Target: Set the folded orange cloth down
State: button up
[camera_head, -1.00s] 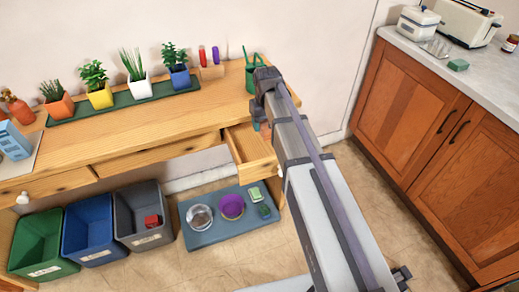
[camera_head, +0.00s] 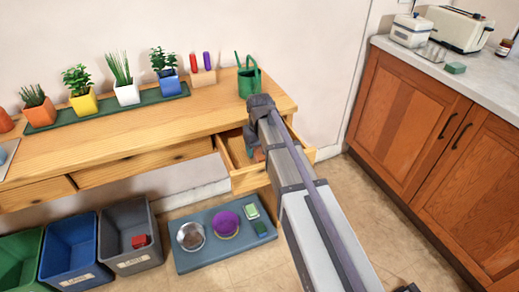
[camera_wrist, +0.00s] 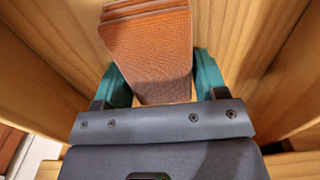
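The folded orange cloth (camera_wrist: 152,55) shows in the wrist view as a ribbed, layered orange bundle between the teal fingers of my gripper (camera_wrist: 160,75). The fingers appear to touch its sides, so my gripper looks shut on it. In the head view, my gripper (camera_head: 252,142) points down into the open drawer (camera_head: 247,180) at the right end of the wooden desk. A small orange part of the cloth (camera_head: 259,155) shows there beside my arm. The wrist view shows wooden drawer walls (camera_wrist: 245,40) around the cloth. Whether its underside touches the drawer floor is hidden.
A green watering can (camera_head: 249,78) stands on the desk (camera_head: 150,130) just behind my arm. Potted plants stand on a green tray (camera_head: 110,108). Below are bins (camera_head: 130,235) and a blue-grey mat (camera_head: 190,258) with bowls. A wooden cabinet (camera_head: 410,120) stands at right.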

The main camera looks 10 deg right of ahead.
aim_at(260, 147)
jog(key=o, duration=0.3)
jog(key=shift+o, duration=0.2)
notch_tip(260, 147, up, 13)
jog(key=p, duration=1.3)
jog(key=s+r+m+p, duration=0.1)
jog(key=s+r+p, duration=0.1)
jog(key=s, duration=1.6)
jog(key=shift+s+d+r+m, duration=0.2)
jog(key=shift+s+m, duration=0.2)
